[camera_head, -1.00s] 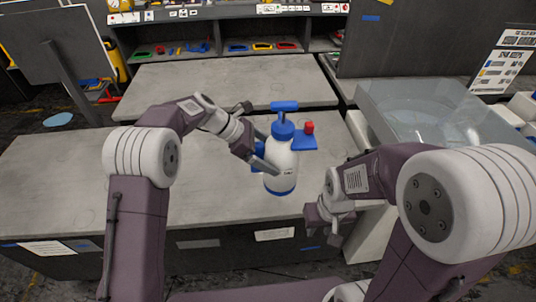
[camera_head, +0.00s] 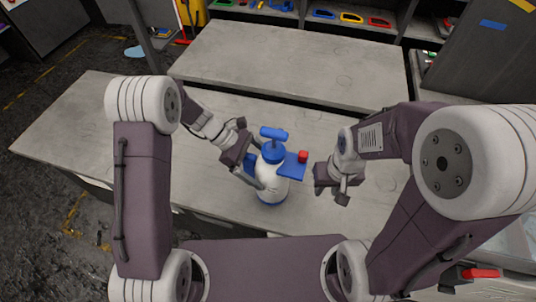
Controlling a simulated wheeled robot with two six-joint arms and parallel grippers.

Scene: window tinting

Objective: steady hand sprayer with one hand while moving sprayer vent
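The hand sprayer (camera_head: 269,188) is a white bottle with a blue base, a blue collar and a blue pump handle (camera_head: 273,133). It stands upright on the grey workbench. A small red vent (camera_head: 303,156) sits at the end of its blue head, on the right side. My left gripper (camera_head: 256,166) reaches in from the left, its fingers on either side of the bottle's upper body; it appears shut on it. The far finger is partly hidden. My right gripper (camera_head: 342,195) is just right of the sprayer, lower in the picture than the red vent and apart from it. Its finger gap is unclear.
The grey workbench (camera_head: 95,125) is otherwise clear. A second grey table (camera_head: 290,65) stands behind it across a narrow gap. Shelves with coloured trays (camera_head: 351,17) are at the back. A dark panel (camera_head: 480,55) stands at the back right.

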